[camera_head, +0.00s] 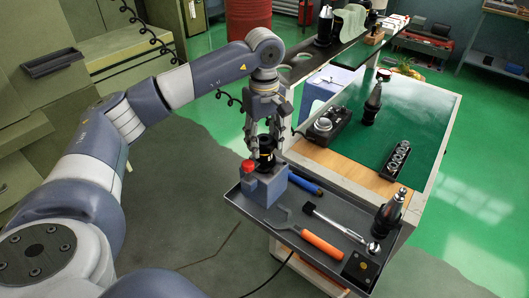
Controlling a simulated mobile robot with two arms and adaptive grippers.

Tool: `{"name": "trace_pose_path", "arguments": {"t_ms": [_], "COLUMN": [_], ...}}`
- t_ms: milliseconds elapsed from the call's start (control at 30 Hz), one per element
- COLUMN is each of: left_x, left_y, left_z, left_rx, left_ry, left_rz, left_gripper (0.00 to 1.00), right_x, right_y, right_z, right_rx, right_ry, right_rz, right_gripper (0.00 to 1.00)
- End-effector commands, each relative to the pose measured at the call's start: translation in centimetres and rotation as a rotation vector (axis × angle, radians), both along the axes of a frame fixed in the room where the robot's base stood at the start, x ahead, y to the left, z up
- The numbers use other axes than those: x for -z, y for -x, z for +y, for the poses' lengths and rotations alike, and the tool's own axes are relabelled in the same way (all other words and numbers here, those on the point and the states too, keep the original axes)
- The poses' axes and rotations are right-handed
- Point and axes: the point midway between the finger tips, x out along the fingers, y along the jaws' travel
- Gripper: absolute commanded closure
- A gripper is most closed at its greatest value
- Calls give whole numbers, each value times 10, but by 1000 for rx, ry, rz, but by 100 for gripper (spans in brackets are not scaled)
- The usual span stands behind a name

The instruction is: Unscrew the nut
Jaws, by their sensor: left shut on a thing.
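My left gripper (265,136) points down over the grey-blue block fixture (270,187) at the tray's left corner. Its fingers are shut around the top of a black tool holder (266,158) standing upright in the fixture. The nut is at the holder's top, between the fingers, and is mostly hidden by them. A red knob (249,166) sits on the fixture's left side, just below the gripper. My right gripper is not in view.
The grey tray (250,212) holds an orange-handled wrench (318,242), a ratchet (345,228), a blue-handled tool (305,183) and another upright black tool holder (388,215). Behind it, the green cart top (425,120) carries a socket rack (397,160) and has bare areas.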

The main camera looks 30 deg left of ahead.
Motion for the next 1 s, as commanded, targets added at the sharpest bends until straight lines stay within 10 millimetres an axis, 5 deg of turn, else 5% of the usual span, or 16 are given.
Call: {"name": "trace_pose_path", "arguments": {"t_ms": [300, 733, 1000], "left_x": [0, 1, 0], "left_y": [0, 1, 1], "left_z": [0, 0, 0], "left_rx": [-357, -428, -771], "left_ry": [-1, 0, -1], "left_rz": [2, 3, 4], "left_gripper": [96, 96, 96], "right_x": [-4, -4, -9], "right_y": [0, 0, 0], "right_z": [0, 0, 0], "right_rx": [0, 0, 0], "right_ry": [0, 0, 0], "right_rz": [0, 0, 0], "right_gripper": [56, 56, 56]}}
